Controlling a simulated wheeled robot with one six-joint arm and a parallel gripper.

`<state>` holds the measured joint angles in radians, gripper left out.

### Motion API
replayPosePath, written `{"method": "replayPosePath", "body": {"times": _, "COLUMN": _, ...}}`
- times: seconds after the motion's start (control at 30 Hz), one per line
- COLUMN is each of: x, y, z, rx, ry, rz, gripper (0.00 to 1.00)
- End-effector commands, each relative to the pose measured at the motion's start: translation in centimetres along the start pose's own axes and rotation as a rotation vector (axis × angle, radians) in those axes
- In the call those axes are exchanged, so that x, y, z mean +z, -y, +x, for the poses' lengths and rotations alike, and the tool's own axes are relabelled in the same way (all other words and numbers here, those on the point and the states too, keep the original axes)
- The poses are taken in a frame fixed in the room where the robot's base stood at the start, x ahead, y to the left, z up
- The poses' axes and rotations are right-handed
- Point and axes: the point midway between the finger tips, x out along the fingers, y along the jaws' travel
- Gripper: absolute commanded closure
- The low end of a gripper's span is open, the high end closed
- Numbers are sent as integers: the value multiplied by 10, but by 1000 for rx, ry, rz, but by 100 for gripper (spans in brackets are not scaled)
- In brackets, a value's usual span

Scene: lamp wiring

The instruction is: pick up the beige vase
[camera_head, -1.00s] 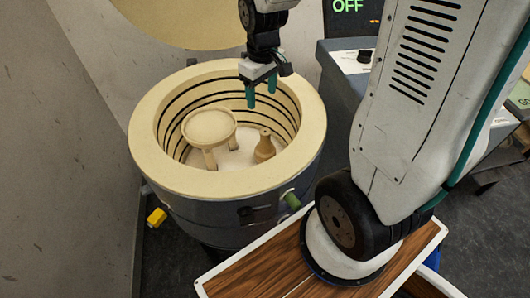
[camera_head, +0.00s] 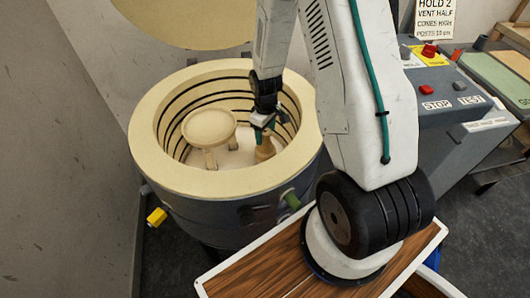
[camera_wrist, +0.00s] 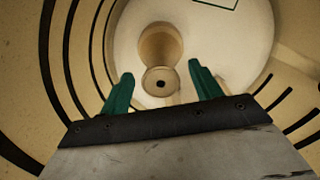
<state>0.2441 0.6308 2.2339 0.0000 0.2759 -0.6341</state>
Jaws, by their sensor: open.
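The beige vase (camera_head: 265,148) stands upright on the pale floor inside the round kiln, right of a small round stand. In the wrist view the vase (camera_wrist: 160,48) shows its narrow neck and round mouth with a dark hole, seen from above. My gripper (camera_head: 264,125) is inside the kiln opening at the vase's top. In the wrist view my gripper (camera_wrist: 161,82) is open, with one green finger on each side of the vase's mouth. The fingers look apart from the vase. The vase's upper part is partly hidden by my gripper in the head view.
The kiln's thick beige rim (camera_head: 160,178) surrounds the vase, with dark coils on its inner wall. A beige round stand on legs (camera_head: 209,126) is close on the left. A control panel with buttons (camera_head: 440,105) is at the right.

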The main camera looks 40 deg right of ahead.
Motion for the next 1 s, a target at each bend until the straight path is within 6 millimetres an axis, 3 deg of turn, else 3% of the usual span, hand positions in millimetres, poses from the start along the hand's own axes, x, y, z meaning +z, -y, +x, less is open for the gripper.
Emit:
{"method": "replayPosePath", "body": {"times": 0.2, "x": 0, "y": 1, "z": 28, "rx": -2, "ry": 3, "rz": 0, "gripper": 36}}
{"method": "replayPosePath", "body": {"times": 0.47, "x": 0, "y": 1, "z": 30, "rx": 0, "ry": 0, "rz": 1, "gripper": 36}}
{"method": "replayPosePath", "body": {"times": 0.57, "x": 0, "y": 1, "z": 30, "rx": 0, "ry": 0, "rz": 1, "gripper": 59}}
{"method": "replayPosePath", "body": {"times": 0.7, "x": 0, "y": 1, "z": 30, "rx": -1, "ry": 1, "rz": 1, "gripper": 98}}
{"method": "replayPosePath", "body": {"times": 1.0, "x": 0, "y": 0, "z": 30, "rx": 0, "ry": 0, "rz": 1, "gripper": 100}}
